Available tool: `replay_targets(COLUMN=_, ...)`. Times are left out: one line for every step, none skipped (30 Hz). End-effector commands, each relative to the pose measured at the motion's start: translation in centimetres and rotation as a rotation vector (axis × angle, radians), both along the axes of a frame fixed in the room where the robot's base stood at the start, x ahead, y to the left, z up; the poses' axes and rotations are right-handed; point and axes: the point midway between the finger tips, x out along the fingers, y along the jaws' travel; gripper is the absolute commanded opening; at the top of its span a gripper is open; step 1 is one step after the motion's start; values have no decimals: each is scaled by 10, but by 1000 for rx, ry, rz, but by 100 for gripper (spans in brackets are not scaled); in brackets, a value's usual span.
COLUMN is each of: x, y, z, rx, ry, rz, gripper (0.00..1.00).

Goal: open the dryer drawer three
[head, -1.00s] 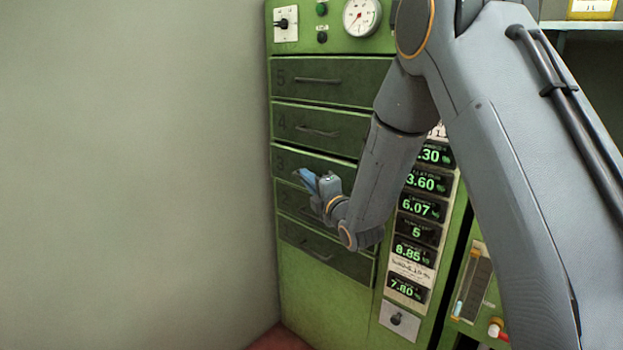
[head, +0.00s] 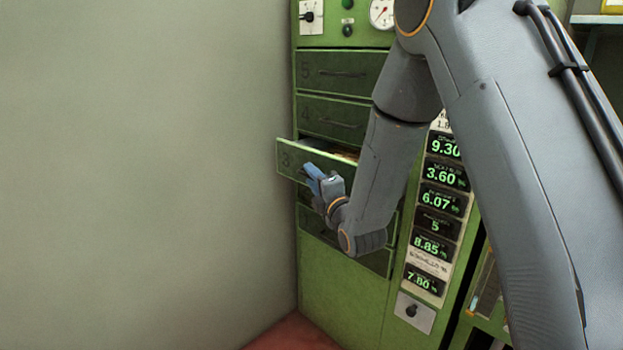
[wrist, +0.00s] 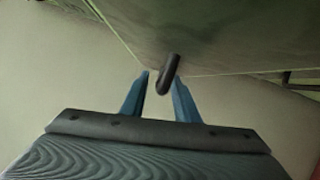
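Drawer three (head: 291,159), a green drawer marked 3, stands partly pulled out of the green dryer cabinet, and its inside shows as a narrow strip. My gripper (head: 309,173) is at its front. In the wrist view, my blue fingers (wrist: 163,80) stand on both sides of the dark handle (wrist: 168,70). The drawer's green front (wrist: 230,40) fills the top of that view. My gripper and forearm hide the handle and the drawer's right part in the head view.
Drawers five (head: 340,72) and four (head: 332,118) above are shut. The lower drawers (head: 345,240) are partly hidden by my gripper. A column of green number displays (head: 440,202) is on the right. A plain grey wall (head: 140,170) stands close on the left.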

Motion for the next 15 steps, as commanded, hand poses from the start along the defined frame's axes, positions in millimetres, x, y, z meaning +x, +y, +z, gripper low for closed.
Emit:
replay_targets(x=0, y=1, z=0, rx=0, ry=0, rz=1, gripper=28)
replay_targets(x=0, y=1, z=0, rx=0, ry=0, rz=1, gripper=28)
replay_targets(x=0, y=1, z=0, rx=0, ry=0, rz=1, gripper=28)
replay_targets(x=0, y=1, z=0, rx=0, ry=0, rz=1, gripper=28)
replay_targets(x=0, y=1, z=0, rx=0, ry=0, rz=1, gripper=28)
replay_targets(x=-1, y=1, z=0, rx=0, ry=0, rz=1, gripper=28)
replay_targets(x=-1, y=1, z=0, rx=0, ry=0, rz=1, gripper=28)
replay_targets(x=-3, y=0, z=0, rx=0, ry=0, rz=1, gripper=28)
replay_targets(x=-5, y=-2, z=0, rx=0, ry=-1, rz=1, gripper=28)
replay_targets(x=-8, y=-3, z=0, rx=0, ry=0, rz=1, gripper=28)
replay_targets(x=-12, y=-5, z=-1, rx=-1, ry=1, rz=1, gripper=28)
replay_targets(x=-17, y=-7, z=-2, rx=0, ry=1, rz=1, gripper=28)
replay_targets(x=-22, y=-9, z=-2, rx=0, ry=2, rz=1, gripper=28)
replay_targets(x=-26, y=-12, z=-2, rx=0, ry=1, rz=1, gripper=28)
replay_targets(x=-33, y=-15, z=-3, rx=0, ry=2, rz=0, gripper=28)
